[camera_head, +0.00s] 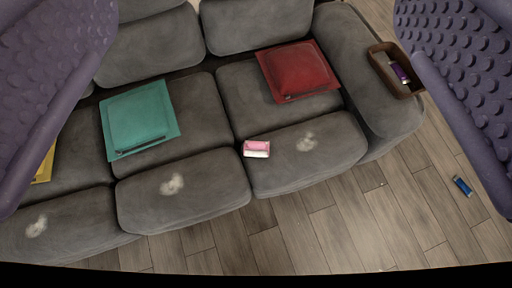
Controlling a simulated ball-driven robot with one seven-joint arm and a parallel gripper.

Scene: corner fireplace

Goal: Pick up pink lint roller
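The pink lint roller (257,147) is a small pink and white piece lying on the grey sofa, near the front of the right-hand seat cushion. My gripper (256,110) shows as two purple, studded fingers at the left and right edges of the view. The fingers are wide apart and nothing is between their tips. The lint roller is well beyond the fingers, near the middle of the picture, and nothing covers it.
A red cushion (298,70) lies behind the lint roller, a teal cushion (138,119) to its left. A yellow item (45,163) is at far left. A brown tray (378,56) with a purple object (399,72) rests on the armrest. A blue object (462,186) lies on the wooden floor.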

